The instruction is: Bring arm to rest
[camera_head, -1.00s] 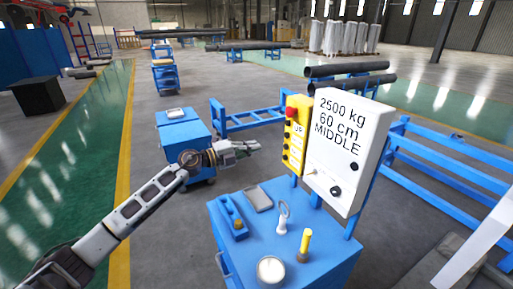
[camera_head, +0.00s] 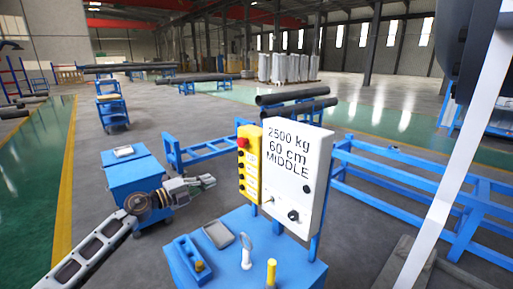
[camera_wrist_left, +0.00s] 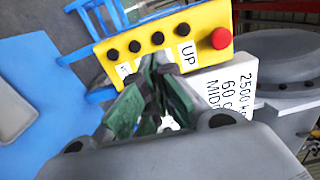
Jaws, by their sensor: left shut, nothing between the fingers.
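My left arm comes in from the lower left in the head view. Its gripper (camera_head: 207,182) is shut and empty, held in the air to the left of the yellow button panel (camera_head: 248,163). In the left wrist view the shut fingers (camera_wrist_left: 157,95) point towards the yellow panel (camera_wrist_left: 130,45), with its red button and several black buttons. The fingers overlap the panel's lower edge in that view; I cannot tell the gap, but in the head view they are apart. My right gripper is not in view.
A white box (camera_head: 297,175) reading "2500 kg 60 cm MIDDLE" stands beside the panel. The blue cart (camera_head: 232,222) below carries a tray, a blue holder and upright tools. Another blue cart (camera_head: 137,177) is behind my left arm. Blue racks (camera_head: 400,180) stand right. A large dark grey shape (camera_head: 474,45) fills the upper right.

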